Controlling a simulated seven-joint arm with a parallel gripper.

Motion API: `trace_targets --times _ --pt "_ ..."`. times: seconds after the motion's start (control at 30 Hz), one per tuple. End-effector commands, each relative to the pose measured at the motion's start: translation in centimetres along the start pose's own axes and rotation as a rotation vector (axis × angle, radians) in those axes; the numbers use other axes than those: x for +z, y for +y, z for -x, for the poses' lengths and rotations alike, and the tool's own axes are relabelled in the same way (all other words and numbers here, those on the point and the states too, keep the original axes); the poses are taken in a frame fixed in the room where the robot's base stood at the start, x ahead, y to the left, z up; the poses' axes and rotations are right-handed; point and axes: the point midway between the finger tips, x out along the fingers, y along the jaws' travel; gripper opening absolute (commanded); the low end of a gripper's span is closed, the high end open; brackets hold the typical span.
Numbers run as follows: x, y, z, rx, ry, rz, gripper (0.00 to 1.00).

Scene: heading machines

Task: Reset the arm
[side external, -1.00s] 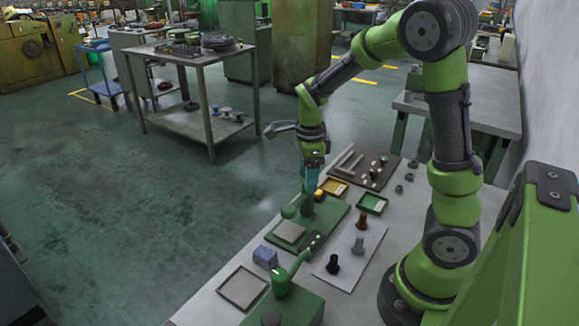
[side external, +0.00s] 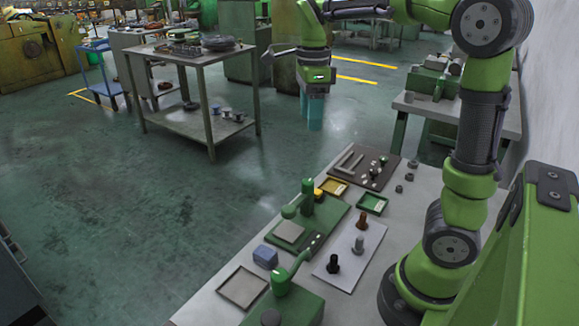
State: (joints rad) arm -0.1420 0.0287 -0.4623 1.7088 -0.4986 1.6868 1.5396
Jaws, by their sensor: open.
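My gripper (side external: 314,122) is raised high above the far end of the workbench (side external: 207,311), clear of everything on it. It points straight down, and its teal fingers hold nothing that I can see. The fingers are small in this view and the gap between them is hard to make out. My arm is folded up and back, with its elbow at the top right of the picture.
The floor to the left is open.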

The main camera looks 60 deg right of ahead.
Motion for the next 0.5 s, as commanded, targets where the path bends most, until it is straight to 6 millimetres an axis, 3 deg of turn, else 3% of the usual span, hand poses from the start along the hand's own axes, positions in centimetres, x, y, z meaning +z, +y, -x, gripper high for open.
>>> trace_targets --times 0.33,0.43,0.5 --pt "0.0 -0.2 0.0 -0.011 -0.002 0.068 0.59" --pt "0.4 -0.3 -0.9 -0.03 -0.012 0.265 0.59" --pt "1.1 0.6 -1.8 -0.054 -0.045 0.49 0.59"
